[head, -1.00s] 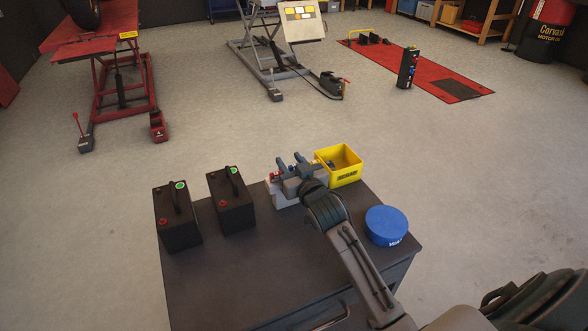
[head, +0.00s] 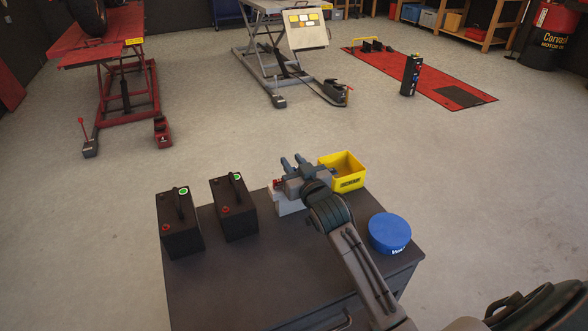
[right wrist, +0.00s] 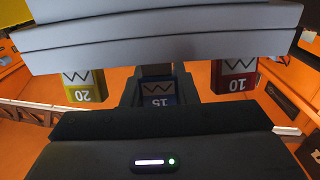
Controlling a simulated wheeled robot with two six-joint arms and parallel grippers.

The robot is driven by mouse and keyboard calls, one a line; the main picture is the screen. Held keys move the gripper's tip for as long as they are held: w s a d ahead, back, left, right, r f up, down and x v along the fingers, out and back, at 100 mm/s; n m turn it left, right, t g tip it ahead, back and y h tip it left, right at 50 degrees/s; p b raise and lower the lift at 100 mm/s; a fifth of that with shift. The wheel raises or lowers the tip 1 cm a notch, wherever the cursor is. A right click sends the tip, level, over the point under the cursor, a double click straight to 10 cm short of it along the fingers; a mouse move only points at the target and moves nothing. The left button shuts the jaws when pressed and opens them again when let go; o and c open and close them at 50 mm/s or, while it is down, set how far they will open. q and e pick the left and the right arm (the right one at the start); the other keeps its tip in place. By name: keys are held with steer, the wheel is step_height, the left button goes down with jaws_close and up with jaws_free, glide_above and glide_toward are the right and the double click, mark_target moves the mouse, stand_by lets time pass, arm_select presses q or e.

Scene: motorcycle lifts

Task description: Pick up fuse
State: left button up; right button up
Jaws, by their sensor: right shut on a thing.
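The blue fuse (right wrist: 160,88), marked 15, shows between the dark fingers of my right gripper (right wrist: 158,90) in the right wrist view. The gripper is shut on it. In the head view my right gripper (head: 293,163) is over the grey fuse rack (head: 287,205), and the blue fuse is not clear there. A yellow fuse (right wrist: 85,86), marked 20, and a red fuse (right wrist: 235,78), marked 10, stand on either side. The rack also shows in the right wrist view (right wrist: 160,38). I cannot tell whether the blue fuse touches the rack. My left gripper is out of view.
The rack stands at the back of a dark cart top (head: 260,280). Two black batteries (head: 180,230) (head: 233,212) stand to its left. A yellow bin (head: 349,182) is just to its right, and a blue tin (head: 389,236) is nearer the right edge. The cart's front-left top is bare.

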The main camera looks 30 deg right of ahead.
steer(key=shift+s+r, duration=0.35)
steer(key=shift+r, duration=0.55)
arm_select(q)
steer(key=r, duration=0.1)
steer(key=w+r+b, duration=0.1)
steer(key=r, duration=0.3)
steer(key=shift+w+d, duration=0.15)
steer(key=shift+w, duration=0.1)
arm_select(e)
steer(key=s+d+r, duration=0.1)
steer(key=s+d, duration=0.2)
steer(key=s, duration=1.2)
steer(key=shift+r, duration=0.25)
steer(key=shift+a, duration=0.1)
